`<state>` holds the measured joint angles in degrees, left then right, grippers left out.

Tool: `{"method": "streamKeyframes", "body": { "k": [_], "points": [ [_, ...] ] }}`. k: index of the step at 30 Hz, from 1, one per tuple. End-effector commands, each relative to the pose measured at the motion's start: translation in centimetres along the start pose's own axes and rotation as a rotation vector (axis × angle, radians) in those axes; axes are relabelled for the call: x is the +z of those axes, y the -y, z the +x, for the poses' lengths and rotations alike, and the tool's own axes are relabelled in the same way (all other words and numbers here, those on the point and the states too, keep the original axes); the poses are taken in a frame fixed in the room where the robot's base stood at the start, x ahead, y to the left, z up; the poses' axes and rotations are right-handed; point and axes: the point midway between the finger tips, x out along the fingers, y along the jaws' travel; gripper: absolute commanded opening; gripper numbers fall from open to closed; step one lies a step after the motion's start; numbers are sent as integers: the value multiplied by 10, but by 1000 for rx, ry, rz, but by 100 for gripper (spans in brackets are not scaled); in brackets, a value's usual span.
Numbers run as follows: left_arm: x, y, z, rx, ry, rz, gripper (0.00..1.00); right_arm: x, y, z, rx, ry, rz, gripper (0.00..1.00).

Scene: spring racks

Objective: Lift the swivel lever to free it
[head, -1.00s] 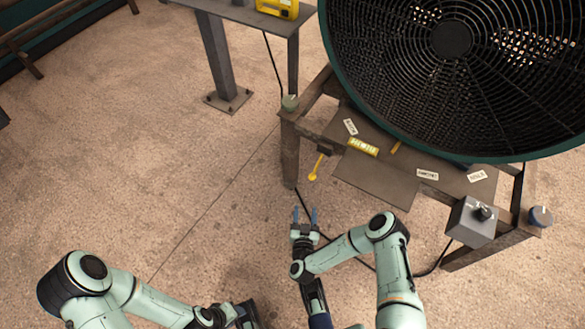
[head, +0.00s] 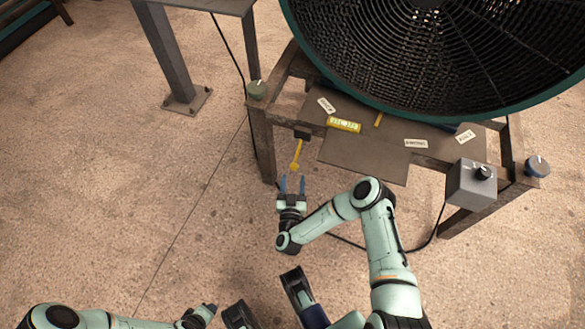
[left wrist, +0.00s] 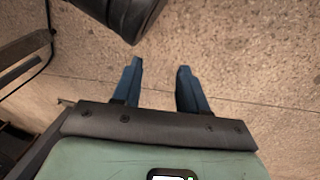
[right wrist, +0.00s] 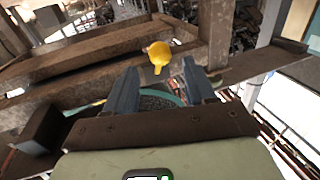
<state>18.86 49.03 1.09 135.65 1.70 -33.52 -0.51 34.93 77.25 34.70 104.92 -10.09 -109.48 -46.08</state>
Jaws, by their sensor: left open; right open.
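The yellow swivel lever (head: 296,153) hangs down from a dark mount at the front left of the workbench frame. My right gripper (head: 291,184) is open and empty just below the lever's lower end. In the right wrist view the lever's yellow end (right wrist: 168,54) shows beyond and between the open fingertips (right wrist: 158,75), apart from them. My left gripper (left wrist: 158,68) is open and empty over bare floor in the left wrist view. In the head view my left arm is low at the bottom edge.
A large black fan with a green rim (head: 520,105) stands over the bench plate (head: 365,157). A grey control box (head: 471,184) with a knob is at the bench's front right. A cable runs on the floor; the left floor is clear.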

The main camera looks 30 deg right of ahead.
Motion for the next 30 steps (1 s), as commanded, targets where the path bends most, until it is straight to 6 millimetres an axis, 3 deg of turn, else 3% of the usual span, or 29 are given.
{"method": "streamKeyframes", "body": {
  "k": [3,9,15,23,28,30],
  "points": [
    [19,12,10,-21,58,-11,43,0,-1,26,4,-3,0,55],
    [38,26,19,-48,118,-26,43,0,0,56,1,-2,1,55],
    [45,31,22,-57,141,-33,43,-2,0,67,0,0,0,55],
    [46,31,21,-58,142,-33,43,-2,0,68,-1,0,0,55],
    [46,31,21,-58,142,-33,43,-2,0,67,-1,0,0,0],
    [46,31,21,-58,142,-33,43,-2,0,67,-1,0,0,0]
  ]
}}
